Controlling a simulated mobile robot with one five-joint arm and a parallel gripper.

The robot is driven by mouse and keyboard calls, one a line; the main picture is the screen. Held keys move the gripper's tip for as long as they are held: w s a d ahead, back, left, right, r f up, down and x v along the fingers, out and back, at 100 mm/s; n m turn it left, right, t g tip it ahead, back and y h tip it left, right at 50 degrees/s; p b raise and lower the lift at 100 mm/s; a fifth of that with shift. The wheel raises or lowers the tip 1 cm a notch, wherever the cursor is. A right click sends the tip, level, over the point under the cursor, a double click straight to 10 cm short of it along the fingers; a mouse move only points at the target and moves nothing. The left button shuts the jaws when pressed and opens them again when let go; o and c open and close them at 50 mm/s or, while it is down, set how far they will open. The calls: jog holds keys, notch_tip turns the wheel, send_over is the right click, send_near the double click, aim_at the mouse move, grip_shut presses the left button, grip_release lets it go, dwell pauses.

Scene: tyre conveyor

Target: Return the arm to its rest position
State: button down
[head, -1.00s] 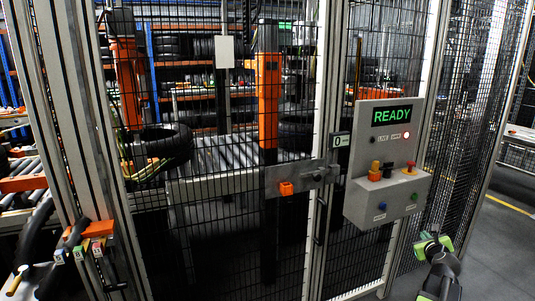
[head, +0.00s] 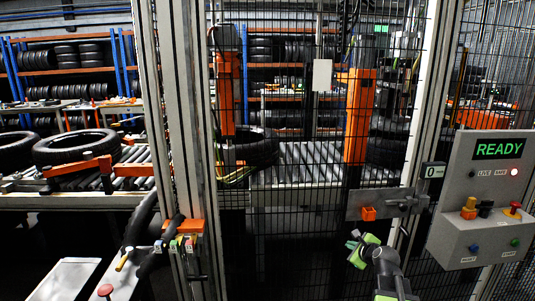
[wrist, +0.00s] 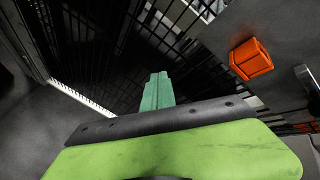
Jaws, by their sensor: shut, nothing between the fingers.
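My gripper (head: 353,246) shows low in the head view, right of the middle, in front of the mesh fence door. It is green with dark arm links of mine behind it. In the wrist view my gripper's fingertips (wrist: 157,90) are together, with nothing between them. The arm is raised and bent, and apart from the control box (head: 488,195) to its right. An orange latch block (head: 369,213) on the door plate is just above the gripper in the head view; the same orange block (wrist: 251,59) is at upper right in the wrist view.
The control box reads READY. The mesh fence (head: 290,240) and its posts (head: 180,120) stand close ahead. Behind it are an orange pillar (head: 359,115), rollers (head: 310,160) and a tyre (head: 250,150). At left, tyres (head: 78,147) lie on another conveyor. A red knob (head: 105,290) is at lower left.

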jog(key=s+a+f+n+g+y+p, duration=0.1)
jog(key=s+a+f+n+g, duration=0.15)
jog(key=a+n, duration=0.4)
jog(key=s+a+f+n+g+p, duration=0.1)
jog(key=s+a+n+g, duration=0.15)
jog(key=a, duration=0.65)
jog(key=s+a+f+n+g+y+p, duration=0.1)
jog(key=s+a+n, duration=0.35)
jog(key=a, duration=0.35)
jog(key=s+d+f+n+g+h, duration=0.2)
jog(key=s+d+f+n+g, duration=0.1)
jog(key=s+n, duration=0.7)
jog(key=d+n+g, duration=0.1)
jog(key=n+g, duration=0.1)
jog(key=shift+s+d+f+g+h, duration=0.2)
jog(key=shift+s+g+h, duration=0.1)
jog(key=shift+g, duration=0.1)
